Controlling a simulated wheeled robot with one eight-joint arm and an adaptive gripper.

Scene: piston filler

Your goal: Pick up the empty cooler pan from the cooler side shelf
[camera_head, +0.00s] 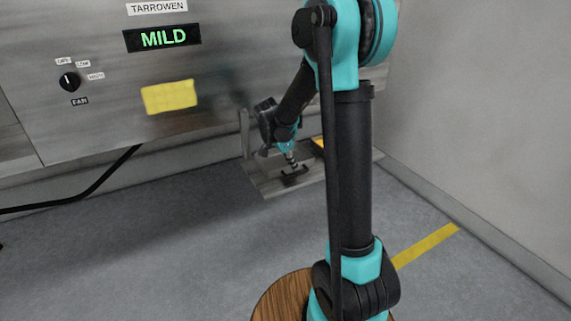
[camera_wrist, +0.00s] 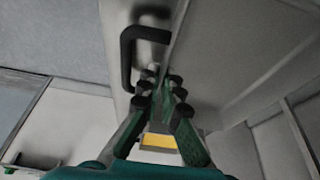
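The pan (camera_wrist: 205,75) appears to be the pale grey metal piece in the wrist view. A black C-shaped handle (camera_wrist: 127,60) stands out from it. My gripper (camera_wrist: 162,78) overlaps the handle's lower end; its fingertips are apart, with nothing visibly clamped between them. Whether a finger touches the handle I cannot tell. In the head view my gripper (camera_head: 291,168) points down at a dark handle (camera_head: 293,180) over a low metal shelf or pan (camera_head: 268,186) by the machine's lower right. My wrist hides part of it. The pan's inside does not show clearly.
The steel machine (camera_head: 90,115) carries a lit MILD display (camera_head: 163,38), a fan knob (camera_head: 69,82) and a blank yellow note (camera_head: 170,96). A black cable (camera_head: 105,180) runs at left. A wall (camera_head: 480,110) closes the right side. The grey floor in front is largely clear.

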